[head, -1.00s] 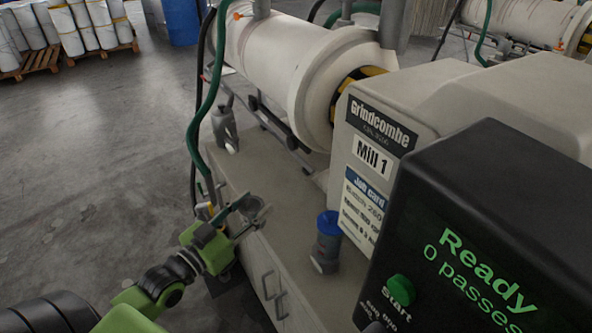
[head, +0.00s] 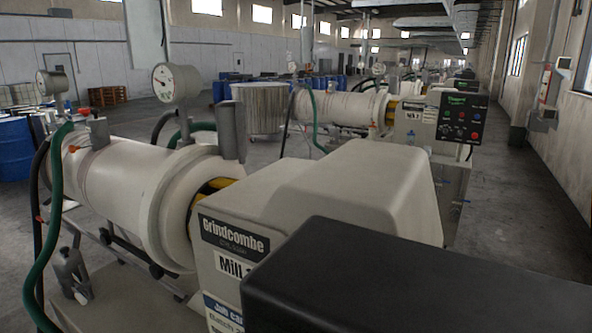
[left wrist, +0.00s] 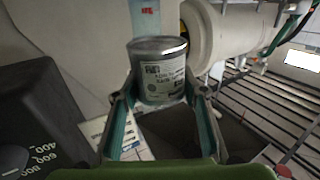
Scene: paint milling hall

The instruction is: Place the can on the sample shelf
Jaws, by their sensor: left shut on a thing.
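The can (left wrist: 163,72), a small grey metal can with a pale printed label, shows in the left wrist view. My left gripper (left wrist: 158,95) is shut on the can, with one finger on each side of it. The head view shows neither the can nor my grippers. I cannot pick out a sample shelf in either view.
Mill 1 (head: 320,190) and a black box (head: 400,285) fill the near part of the head view. Blue drums (head: 14,148) stand far left. Open floor (head: 505,200) lies at right, beyond the mill.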

